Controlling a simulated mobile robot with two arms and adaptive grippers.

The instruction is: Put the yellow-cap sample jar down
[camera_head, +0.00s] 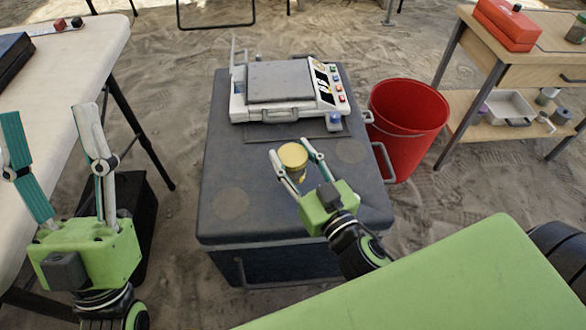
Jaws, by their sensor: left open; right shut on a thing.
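The sample jar with the yellow cap (293,156) is between the fingers of my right gripper (292,160), above the front half of the dark case (225,165). The gripper is shut on it. The jar's body is mostly hidden by its cap and the fingers. I cannot tell whether the jar touches the case top. My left gripper (58,135) is open and empty at the left, by the edge of the white table.
A white device with a grey plate (280,82) and colored buttons stands on the back of the case. A red bucket (405,115) is right of the case. A wooden table (530,70) holds a red box (508,22). The case top's front left is clear.

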